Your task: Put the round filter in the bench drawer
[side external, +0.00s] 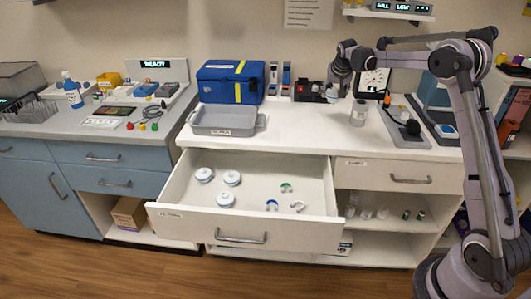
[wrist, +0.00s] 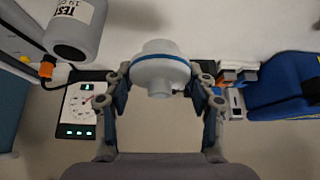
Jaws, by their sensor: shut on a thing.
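The round filter (wrist: 160,72) is white with a blue band and a short spout. In the wrist view it sits between the two fingers of my gripper (wrist: 162,88), which are shut on it. In the side view my gripper (side external: 335,86) is above the back of the white bench, and the filter is too small to make out there. The bench drawer (side external: 262,206) is pulled open below and in front of my gripper. Several round white pieces lie in its left part, and small green, blue and white curved pieces lie to the right.
A grey tray (side external: 225,131) stands at the bench's left, before a blue case (side external: 213,83). The front middle bench top is clear.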

